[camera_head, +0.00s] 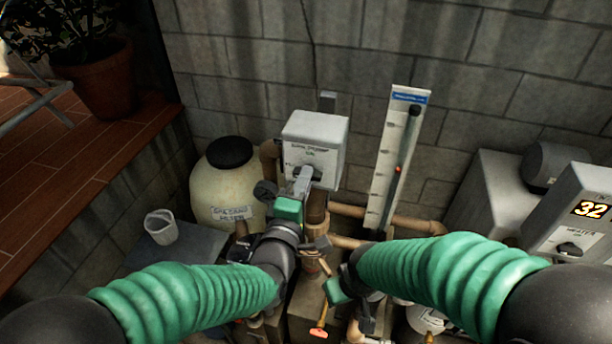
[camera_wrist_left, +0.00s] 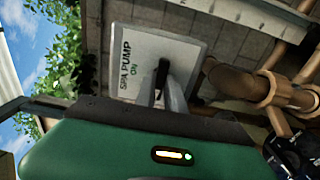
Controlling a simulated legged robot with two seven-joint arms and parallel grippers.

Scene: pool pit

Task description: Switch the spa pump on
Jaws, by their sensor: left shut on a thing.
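The spa pump switch box (camera_head: 325,130) is a pale grey box in front of the block wall, in the middle of the head view. In the left wrist view its face (camera_wrist_left: 140,40) reads "SPA PUMP" and "ON". A dark rotary knob (camera_head: 318,172) sits low on that face. My left gripper (camera_head: 303,176) is at the box front, its fingers shut on the knob; they also show in the left wrist view (camera_wrist_left: 163,88) and partly cover the knob. My right gripper (camera_head: 337,291) is lower, among the pipes, and its fingers are unclear.
A cream sand filter tank (camera_head: 222,190) with a black lid stands left of the box. A tall white gauge (camera_head: 392,155) stands to its right. Pipes and an orange valve handle (camera_head: 319,332) lie below.

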